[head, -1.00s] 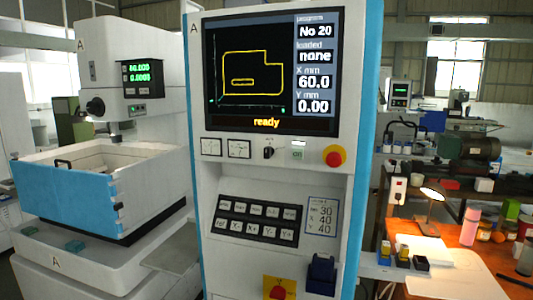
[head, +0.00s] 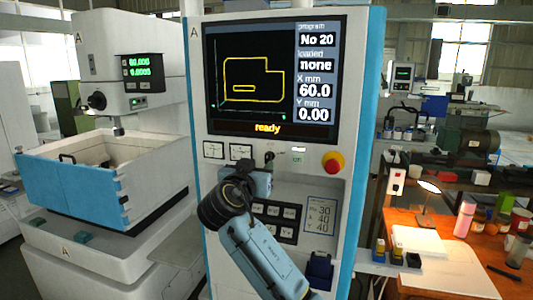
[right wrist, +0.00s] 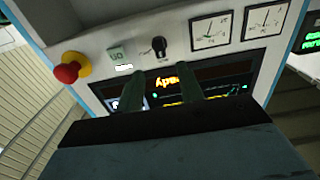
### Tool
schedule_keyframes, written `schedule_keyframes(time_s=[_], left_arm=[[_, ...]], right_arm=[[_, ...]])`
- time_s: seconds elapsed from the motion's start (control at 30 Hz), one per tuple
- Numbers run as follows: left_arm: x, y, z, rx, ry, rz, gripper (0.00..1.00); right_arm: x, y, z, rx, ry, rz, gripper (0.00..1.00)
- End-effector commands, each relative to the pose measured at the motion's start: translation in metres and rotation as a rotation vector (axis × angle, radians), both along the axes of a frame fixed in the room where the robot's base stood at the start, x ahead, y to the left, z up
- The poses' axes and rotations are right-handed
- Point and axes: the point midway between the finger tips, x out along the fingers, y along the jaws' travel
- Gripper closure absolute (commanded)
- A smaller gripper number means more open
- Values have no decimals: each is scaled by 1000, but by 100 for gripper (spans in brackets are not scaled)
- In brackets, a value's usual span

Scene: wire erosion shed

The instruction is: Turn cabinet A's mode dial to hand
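Cabinet A (head: 363,120) carries a mode dial, a small black knob below the screen. In the head view my right gripper (head: 266,168) is just below the dial and partly covers it. In the right wrist view, which is turned upside down, the dial (right wrist: 159,47) shows clearly between two gauges and the green button. My right gripper's two fingers (right wrist: 163,80) stand apart with nothing between them, and the dial appears beyond their tips, not gripped. The dial's labels are too small to read. My left gripper is not in view.
A red emergency button (head: 333,161) and a green button (head: 298,157) sit right of the dial. Two gauges (head: 214,150) are left of it. A key panel (head: 287,224) lies below, partly behind my arm. The screen (head: 270,80) reads "ready".

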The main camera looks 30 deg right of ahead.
Motion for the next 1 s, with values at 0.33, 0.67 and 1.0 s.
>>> schedule_keyframes(time_s=[0.33, 0.67, 1.0], left_arm=[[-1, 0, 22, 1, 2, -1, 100], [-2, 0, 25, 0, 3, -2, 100], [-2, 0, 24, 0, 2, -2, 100]], right_arm=[[41, -47, 2, -3, 3, 0, 63], [49, -57, 0, 0, 1, 2, 63], [49, -56, -1, -1, 2, 2, 88]])
